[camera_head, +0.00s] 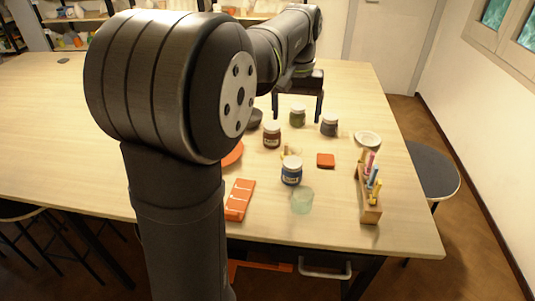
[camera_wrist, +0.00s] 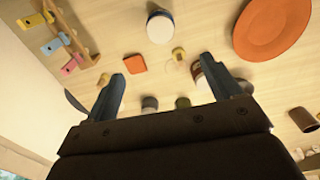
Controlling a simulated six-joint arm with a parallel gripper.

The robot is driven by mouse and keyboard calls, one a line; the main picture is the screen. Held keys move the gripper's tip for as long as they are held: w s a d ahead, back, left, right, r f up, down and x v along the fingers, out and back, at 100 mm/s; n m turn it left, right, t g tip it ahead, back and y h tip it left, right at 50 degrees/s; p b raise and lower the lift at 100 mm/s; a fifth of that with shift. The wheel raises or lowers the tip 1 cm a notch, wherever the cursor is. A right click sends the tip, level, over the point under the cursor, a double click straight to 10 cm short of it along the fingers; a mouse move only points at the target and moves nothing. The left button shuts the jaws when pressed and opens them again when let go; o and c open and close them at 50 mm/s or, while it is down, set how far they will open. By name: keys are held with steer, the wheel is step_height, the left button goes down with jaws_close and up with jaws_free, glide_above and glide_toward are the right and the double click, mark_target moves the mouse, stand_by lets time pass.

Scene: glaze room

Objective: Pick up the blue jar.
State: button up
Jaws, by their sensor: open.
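In the wrist view, a jar with a whitish lid (camera_wrist: 159,28) near the top edge appears to be the same one. My gripper (camera_head: 297,116) is open and empty, at the far side of the jar group, beyond the blue jar and apart from it. In the wrist view, my gripper's two fingers (camera_wrist: 162,69) are spread wide, with bare table and a small orange square between and beyond them.
A brown-red jar (camera_head: 272,135), a green jar (camera_head: 297,117) and a grey-blue jar (camera_head: 329,125) stand near my gripper. A small yellow item (camera_head: 285,151) and a greenish glass (camera_head: 302,200) flank the blue jar. An orange square (camera_head: 325,160) and wooden rack (camera_head: 369,211) lie right.

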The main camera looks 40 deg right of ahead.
steer(key=a+f+m+h, duration=0.3)
steer(key=a+m, duration=0.1)
steer(key=m, duration=0.2)
steer(key=m+h, duration=0.1)
steer(key=m, duration=0.1)
glide_toward(292, 162)
steer(key=x, duration=0.7)
steer(key=shift+d, duration=0.2)
steer(key=shift+a+x, duration=0.1)
steer(key=shift+x, duration=1.25)
steer(key=shift+a+x, duration=0.15)
steer(key=shift+x, duration=1.25)
steer(key=shift+f, duration=0.1)
steer(key=c, duration=1.2)
